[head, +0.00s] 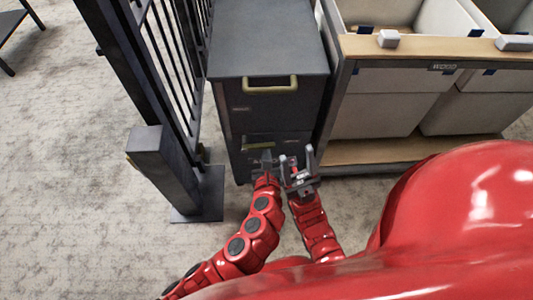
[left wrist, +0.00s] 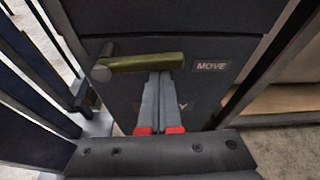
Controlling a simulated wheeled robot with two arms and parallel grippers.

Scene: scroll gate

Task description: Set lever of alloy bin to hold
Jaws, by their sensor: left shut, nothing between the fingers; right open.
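The dark grey bin (head: 284,105) stands in the middle of the head view. Its lever (left wrist: 147,62), olive with a grey pivot at its left end, lies about level in the left wrist view. It points right toward a label reading MOVE (left wrist: 211,65). The lever also shows low on the bin's front in the head view (head: 259,146). My left gripper (left wrist: 161,78) is shut and empty, fingertips just under the lever; I cannot tell whether they touch it. The fingers hide part of a lower label ending in Y. My right gripper (head: 299,165) is open and empty beside the left one.
A dark metal gate with a post (head: 165,165) stands close on the left. A wood-edged rack (head: 420,47) with pale bins, marked WOOD, stands on the right. An olive handle (head: 270,84) sits higher on the dark bin. Carpet is clear at the left front.

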